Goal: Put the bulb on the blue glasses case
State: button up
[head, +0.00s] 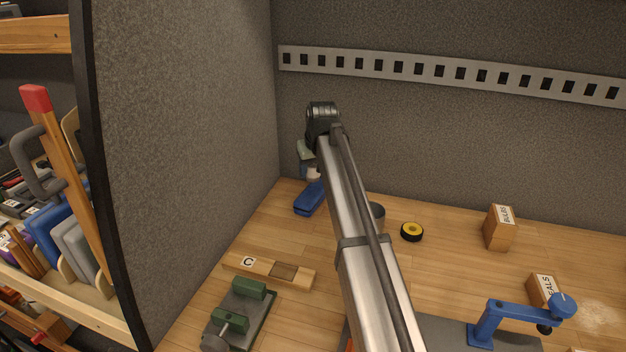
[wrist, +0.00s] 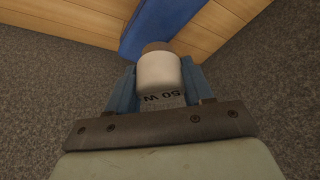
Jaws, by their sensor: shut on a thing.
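The blue glasses case (head: 309,200) lies on the wooden bench near the back left corner. It also shows at the top of the wrist view (wrist: 150,22). My gripper (wrist: 160,85) is shut on the bulb (wrist: 160,70), a white body with a brownish end and "50 W" printed on it. A finger sits on each side of it. In the head view my gripper (head: 309,169) is above the case, partly hidden by my arm, and the pale bulb (head: 313,173) shows just over it. I cannot tell whether bulb and case touch.
Grey panels (head: 190,120) stand close behind and left of the case.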

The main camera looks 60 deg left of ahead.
aim_at(313, 179)
jog(key=shift+f, duration=1.8)
jog(key=shift+f, duration=0.2)
jog(key=o, duration=1.1)
jog(key=shift+r, duration=0.15)
jog(key=v, duration=1.2)
